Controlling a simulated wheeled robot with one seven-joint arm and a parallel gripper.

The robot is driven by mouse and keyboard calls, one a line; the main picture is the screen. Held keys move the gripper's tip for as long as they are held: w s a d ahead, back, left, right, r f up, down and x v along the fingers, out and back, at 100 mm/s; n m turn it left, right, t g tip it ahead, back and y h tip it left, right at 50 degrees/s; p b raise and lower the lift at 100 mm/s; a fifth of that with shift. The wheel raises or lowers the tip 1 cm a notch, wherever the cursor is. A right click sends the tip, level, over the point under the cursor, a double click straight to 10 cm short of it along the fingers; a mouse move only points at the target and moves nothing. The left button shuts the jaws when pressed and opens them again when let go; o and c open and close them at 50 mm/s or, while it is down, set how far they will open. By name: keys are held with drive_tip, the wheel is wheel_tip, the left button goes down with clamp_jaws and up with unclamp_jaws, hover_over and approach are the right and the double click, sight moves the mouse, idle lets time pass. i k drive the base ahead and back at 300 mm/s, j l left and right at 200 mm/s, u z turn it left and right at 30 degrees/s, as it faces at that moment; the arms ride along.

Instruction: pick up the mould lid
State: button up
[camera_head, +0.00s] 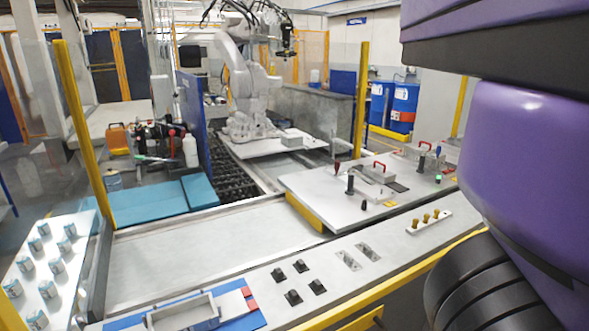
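A grey block with a red arched handle (377,176) sits on the light work plate right of centre, and looks like a mould lid. A second red-handled piece (425,151) sits farther right on the same surface. I cannot tell for sure which is the mould lid. An open grey rectangular frame or box (184,318) lies on a blue mat at the bottom left, partly cut off by the picture edge. My purple and black arm fills the right side and hides what is behind it. My gripper is not in view.
Black blocks (293,297) and yellow pegs (426,218) sit on the front ledge. An upright black knob (350,185) stands near the red-handled block. Yellow posts (361,98) border the station. A white robot arm (243,85) stands behind. The long grey channel (190,260) is clear.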

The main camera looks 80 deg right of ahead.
sight(382, 175)
drive_tip(key=k+j+z, duration=0.15)
drive_tip(key=k+z, duration=0.3)
drive_tip(key=k, duration=0.25)
drive_tip(key=i+l+z, duration=0.1)
drive_tip(key=z, duration=0.35)
drive_tip(key=i+l+z, duration=0.1)
drive_tip(key=z, duration=0.35)
drive_tip(key=i+l+z, duration=0.15)
drive_tip(key=z, duration=0.3)
drive_tip(key=i+z, duration=0.1)
drive_tip(key=z, duration=0.35)
